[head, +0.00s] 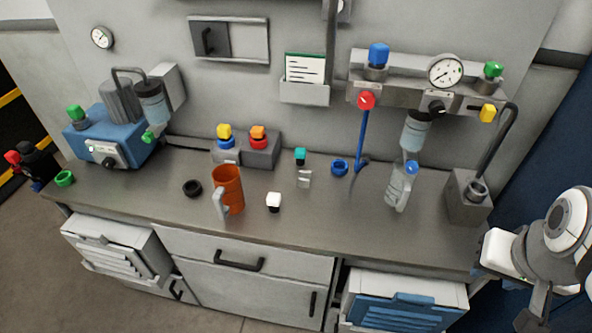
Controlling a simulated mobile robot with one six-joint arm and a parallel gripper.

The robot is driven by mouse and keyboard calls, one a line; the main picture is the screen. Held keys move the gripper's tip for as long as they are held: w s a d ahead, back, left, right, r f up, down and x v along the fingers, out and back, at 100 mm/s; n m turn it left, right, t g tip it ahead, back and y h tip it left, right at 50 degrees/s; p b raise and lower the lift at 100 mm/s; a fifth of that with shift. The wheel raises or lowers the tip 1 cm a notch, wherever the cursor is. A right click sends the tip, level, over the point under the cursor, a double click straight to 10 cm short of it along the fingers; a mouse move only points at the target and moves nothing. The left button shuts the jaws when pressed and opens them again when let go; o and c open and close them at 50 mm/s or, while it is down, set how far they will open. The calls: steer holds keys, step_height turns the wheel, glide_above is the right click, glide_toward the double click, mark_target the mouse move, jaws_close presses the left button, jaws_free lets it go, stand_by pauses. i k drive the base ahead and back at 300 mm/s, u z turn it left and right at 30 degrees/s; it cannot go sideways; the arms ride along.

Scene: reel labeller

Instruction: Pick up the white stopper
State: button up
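The white stopper (274,199) stands on the grey worktop (330,228) near its front edge, just right of the orange mug (231,188). It has a white blocky top and a darker lower part, and nothing touches it. My gripper (508,292) is at the lower right, beyond the right end of the worktop and far from the stopper. It is partly hidden by my arm and cut by the picture edge, so its opening is unclear. I see nothing held in it.
A black ring (192,188) lies left of the mug. A small clear stand (304,179), a teal-capped piece (300,156) and a blue ring (340,167) are behind and right of the stopper. A clear bottle (401,186) stands further right. The front strip of worktop is clear.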

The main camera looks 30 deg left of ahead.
mark_target(273, 200)
steer(key=z, duration=1.65)
steer(key=k, duration=1.35)
steer(key=u, duration=1.55)
